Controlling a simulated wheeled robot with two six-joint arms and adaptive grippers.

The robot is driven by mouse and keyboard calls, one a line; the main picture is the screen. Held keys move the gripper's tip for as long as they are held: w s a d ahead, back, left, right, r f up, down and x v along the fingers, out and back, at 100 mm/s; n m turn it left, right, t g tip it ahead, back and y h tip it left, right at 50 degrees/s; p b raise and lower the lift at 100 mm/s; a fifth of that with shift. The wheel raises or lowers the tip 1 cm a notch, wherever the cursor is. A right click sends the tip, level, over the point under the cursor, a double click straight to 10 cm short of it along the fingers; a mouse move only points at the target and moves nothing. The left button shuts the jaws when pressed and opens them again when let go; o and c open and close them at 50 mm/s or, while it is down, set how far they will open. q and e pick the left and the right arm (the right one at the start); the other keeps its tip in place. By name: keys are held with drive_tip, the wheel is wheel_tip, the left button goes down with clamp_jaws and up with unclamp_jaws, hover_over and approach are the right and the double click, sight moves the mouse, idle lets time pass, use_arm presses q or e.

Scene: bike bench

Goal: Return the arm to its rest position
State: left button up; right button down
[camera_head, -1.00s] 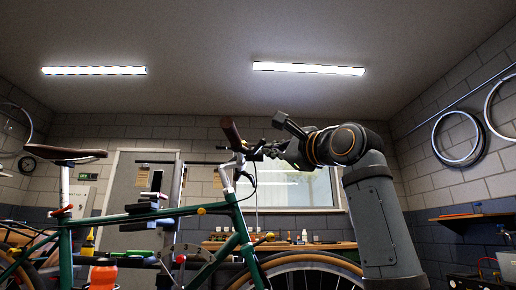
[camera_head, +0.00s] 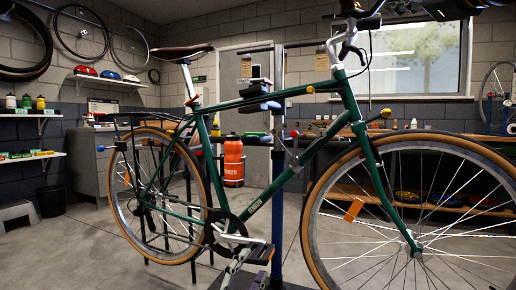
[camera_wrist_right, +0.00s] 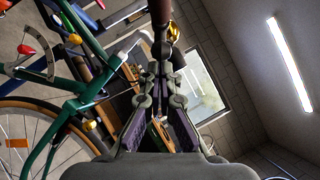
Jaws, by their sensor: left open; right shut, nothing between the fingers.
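My right gripper (camera_wrist_right: 160,75) is shut and empty in the right wrist view. Its fingertips point at the brown handlebar grip (camera_wrist_right: 160,14) of the bike; I cannot tell if they touch it. In the head view only dark parts by the handlebar (camera_head: 350,38) show at the top right edge, and the right fingertips are not clear there. My left gripper (camera_head: 240,264) is at the bottom edge of the head view, below the bike's crank and pedal. It is open, and its lower part is cut off.
The green bike (camera_head: 285,180) stands in the middle, held by a repair stand (camera_head: 278,120). An orange bottle (camera_head: 233,160) shows behind its frame. Shelves (camera_head: 30,157) line the left wall and a workbench stands under the window (camera_head: 420,58).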

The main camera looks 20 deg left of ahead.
sight(252, 262)
use_arm(q)
drive_tip(key=w+a+f+m+g+y, duration=0.2)
drive_tip(key=w+a+f+g+y, duration=0.25)
drive_tip(key=f, duration=0.25)
drive_tip(key=shift+t+h, duration=0.35)
drive_tip(key=w, duration=1)
drive_tip(key=shift+a, duration=0.15)
clamp_jaws()
